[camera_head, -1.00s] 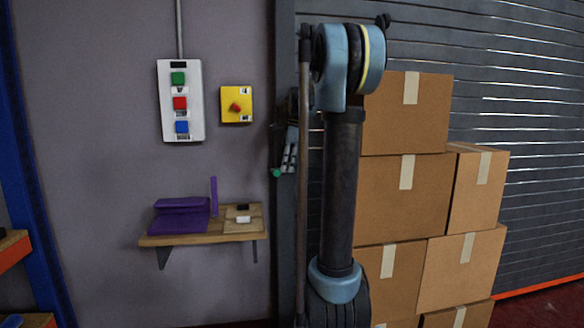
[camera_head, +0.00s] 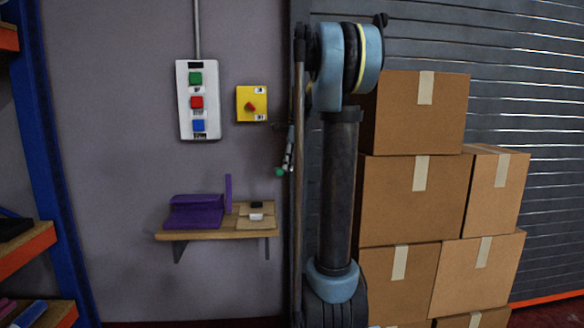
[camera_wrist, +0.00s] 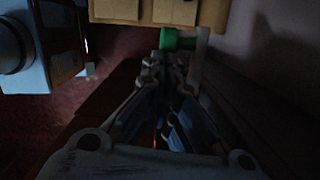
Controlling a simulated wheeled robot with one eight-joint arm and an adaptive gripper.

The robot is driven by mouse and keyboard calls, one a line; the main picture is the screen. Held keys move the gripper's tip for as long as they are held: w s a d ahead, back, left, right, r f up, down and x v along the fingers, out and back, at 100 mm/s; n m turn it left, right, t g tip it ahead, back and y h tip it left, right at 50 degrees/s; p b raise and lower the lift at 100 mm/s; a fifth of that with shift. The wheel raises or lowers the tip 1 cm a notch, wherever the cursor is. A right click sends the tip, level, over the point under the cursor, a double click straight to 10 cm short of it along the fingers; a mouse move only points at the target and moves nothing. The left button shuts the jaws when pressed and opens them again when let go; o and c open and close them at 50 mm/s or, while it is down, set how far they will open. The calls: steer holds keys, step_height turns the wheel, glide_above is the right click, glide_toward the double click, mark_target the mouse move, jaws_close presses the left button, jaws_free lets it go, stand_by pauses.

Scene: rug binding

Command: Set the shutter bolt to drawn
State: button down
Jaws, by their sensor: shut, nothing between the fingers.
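The shutter bolt shows as a green knob (camera_head: 280,171) beside the dark post, left of the shutter. In the wrist view the green knob (camera_wrist: 178,40) sits on a pale bar, just beyond my fingertips. My gripper (camera_wrist: 167,62) is shut and empty, its tips close to the knob; I cannot tell whether they touch it. In the head view my gripper (camera_head: 289,148) is mostly hidden by my arm, just above the knob. The rest of the bolt is hidden or too dark to make out.
A wooden shelf (camera_head: 200,235) with a purple object (camera_head: 195,212) is left of the bolt. Above it are a button panel (camera_head: 198,100) and a yellow switch box (camera_head: 251,104). Stacked cartons (camera_head: 410,200) stand right of my arm. A blue rack (camera_head: 45,130) stands far left.

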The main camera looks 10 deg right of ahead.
steer(key=d, duration=0.1)
steer(key=d+r, duration=0.1)
steer(key=d, duration=0.1)
steer(key=shift+s+d+r, duration=0.35)
steer(key=shift+r, duration=0.05)
step_height(320, 180, up, 10)
steer(key=d, duration=0.1)
steer(key=shift+s+d, duration=0.15)
steer(key=shift+d, duration=0.1)
steer(key=shift+f, duration=0.15)
steer(key=s+a+f+n+t+h, duration=0.1)
steer(key=s+a+f+n, duration=0.1)
steer(key=s+f+n, duration=0.8)
steer(key=s+a+f+n+h, duration=0.1)
steer(key=s+a+f+n, duration=0.2)
steer(key=s+f+n, duration=0.7)
steer(key=s+f, duration=1.5)
steer(key=shift+a+f+n+t, duration=0.2)
steer(key=shift+f+n+t, duration=0.1)
steer(key=shift+t, duration=0.1)
